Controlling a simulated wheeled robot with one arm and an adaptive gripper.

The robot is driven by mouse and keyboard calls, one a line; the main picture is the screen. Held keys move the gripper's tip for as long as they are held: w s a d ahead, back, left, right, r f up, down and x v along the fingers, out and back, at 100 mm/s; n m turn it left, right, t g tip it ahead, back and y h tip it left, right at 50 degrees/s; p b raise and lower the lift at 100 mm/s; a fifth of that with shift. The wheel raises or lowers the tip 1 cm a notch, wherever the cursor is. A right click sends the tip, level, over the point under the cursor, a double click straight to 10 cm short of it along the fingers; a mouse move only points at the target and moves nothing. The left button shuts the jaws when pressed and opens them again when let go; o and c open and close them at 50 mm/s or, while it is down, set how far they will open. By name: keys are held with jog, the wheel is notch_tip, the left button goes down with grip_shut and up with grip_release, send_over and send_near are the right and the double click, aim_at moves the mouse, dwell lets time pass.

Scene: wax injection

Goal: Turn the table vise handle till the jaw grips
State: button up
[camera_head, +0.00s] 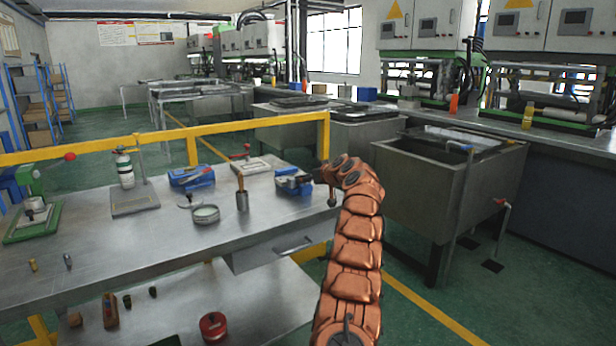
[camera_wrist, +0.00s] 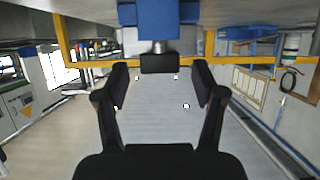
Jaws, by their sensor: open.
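The blue table vise (camera_head: 293,183) sits at the right end of the metal workbench (camera_head: 130,255). My gripper (camera_head: 322,173) is at the vise's right side, at its handle end; at this size the fingers are hard to make out. A thin bar with a knob (camera_head: 332,198) hangs below my gripper there and looks like the vise handle. In the wrist view my gripper (camera_wrist: 160,75) is open, with its two black fingers apart. The blue vise body (camera_wrist: 158,22) is straight ahead, and a dark block on its metal spindle lies between the fingertips. I cannot tell whether the fingers touch it.
A steel tank (camera_head: 430,190) stands to the right, with green floor between.

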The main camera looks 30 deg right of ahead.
jog(key=shift+w+f, duration=0.2)
jog(key=shift+w, duration=0.1)
jog(key=c, duration=1.1)
